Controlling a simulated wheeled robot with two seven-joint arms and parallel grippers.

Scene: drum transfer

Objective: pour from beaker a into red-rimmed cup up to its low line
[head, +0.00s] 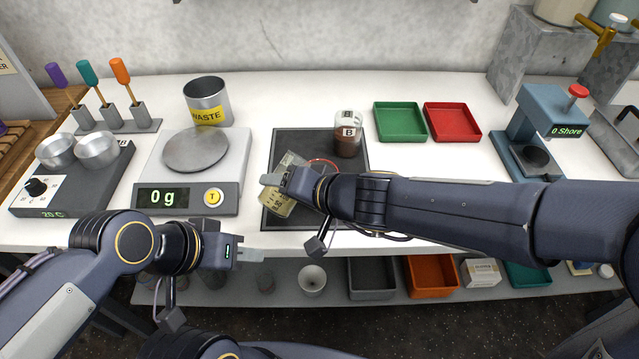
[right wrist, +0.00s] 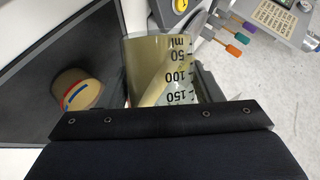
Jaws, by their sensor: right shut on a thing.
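My right gripper (head: 276,181) is shut on a clear beaker (head: 281,204) with pale yellowish liquid, tilted over the dark mat (head: 284,146). In the right wrist view the beaker (right wrist: 158,62) shows a scale marked 50, 100 and 150 ml; no letter label is readable. The red-rimmed cup (head: 322,162) is mostly hidden behind my right gripper. In the right wrist view a small cup (right wrist: 76,90) with tan contents and red and blue lines is on the mat, apart from the beaker. My left gripper (head: 250,255) is low at the table's front edge, its finger gap unclear.
Beaker B (head: 348,141) with brown liquid stands behind my right arm. A scale (head: 163,197) reading 0 g and a waste can (head: 207,97) stand at left.

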